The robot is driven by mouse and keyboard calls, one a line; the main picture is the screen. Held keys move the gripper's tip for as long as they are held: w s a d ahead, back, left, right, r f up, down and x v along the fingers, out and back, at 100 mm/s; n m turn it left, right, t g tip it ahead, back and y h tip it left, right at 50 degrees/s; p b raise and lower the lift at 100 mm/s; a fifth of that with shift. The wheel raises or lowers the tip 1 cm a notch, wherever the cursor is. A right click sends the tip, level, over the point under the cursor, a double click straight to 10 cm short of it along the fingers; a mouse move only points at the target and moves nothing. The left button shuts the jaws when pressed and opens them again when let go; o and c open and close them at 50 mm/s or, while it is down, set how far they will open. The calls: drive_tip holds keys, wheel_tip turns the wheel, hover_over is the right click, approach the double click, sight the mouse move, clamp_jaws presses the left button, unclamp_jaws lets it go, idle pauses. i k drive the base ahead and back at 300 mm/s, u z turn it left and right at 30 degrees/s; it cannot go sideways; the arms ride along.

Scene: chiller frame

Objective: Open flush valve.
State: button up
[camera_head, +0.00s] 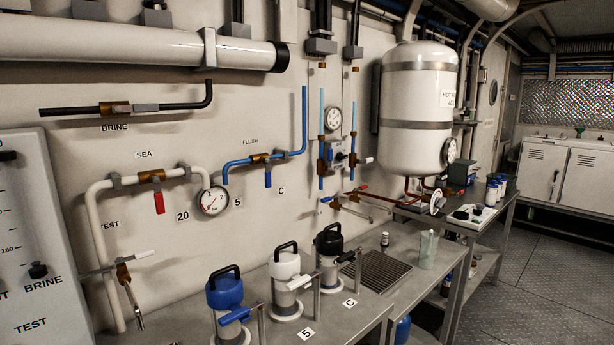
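The flush valve (260,158) is a brass body on a blue pipe on the wall, under the printed word FLUSH. Its blue lever handle (268,179) hangs straight down, across the nearly level pipe. The blue pipe (290,154) bends up at its right end and down at its left end. My gripper is not in view, and nothing hides the valve or its handle.
Left of it, a sea valve has a red handle (159,202), with a pressure gauge (213,200) between. Below, blue, white and black-topped canisters (225,290) stand on a grey bench (345,310). A white tank (417,110) hangs to the right. Floor (545,270) is open at right.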

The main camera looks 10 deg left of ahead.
sight(267, 161)
drive_tip(key=u, duration=0.15)
drive_tip(key=i, duration=0.95)
drive_tip(key=u, duration=0.55)
